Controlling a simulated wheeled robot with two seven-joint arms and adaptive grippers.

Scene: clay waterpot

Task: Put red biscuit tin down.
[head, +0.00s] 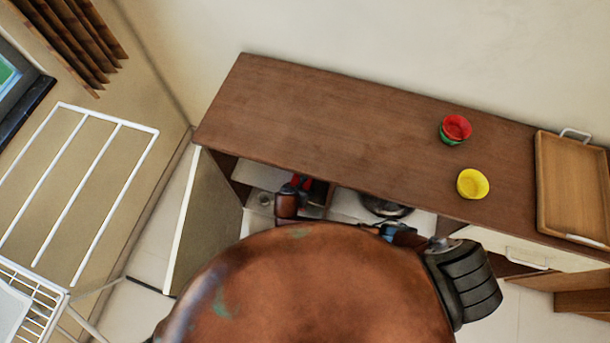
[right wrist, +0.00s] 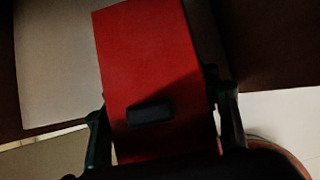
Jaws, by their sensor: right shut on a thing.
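The red biscuit tin (right wrist: 150,60) fills the middle of the right wrist view, with a small dark rectangle on its face. My right gripper (right wrist: 163,122) is shut on it, one dark finger along each side. In the head view a small red patch, apparently the tin (head: 302,182), shows in the open front of a brown cabinet (head: 300,115), below its top edge. Most of the tin is hidden there. I cannot tell whether it touches the shelf. My left gripper does not show.
The cabinet's door (head: 205,215) stands open at the left. A dark round pan-like thing (head: 386,206) lies inside. On the cabinet top are a red bowl (head: 457,126) on a green one, a yellow bowl (head: 473,184) and a wooden tray (head: 572,185). The top's left half is clear.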

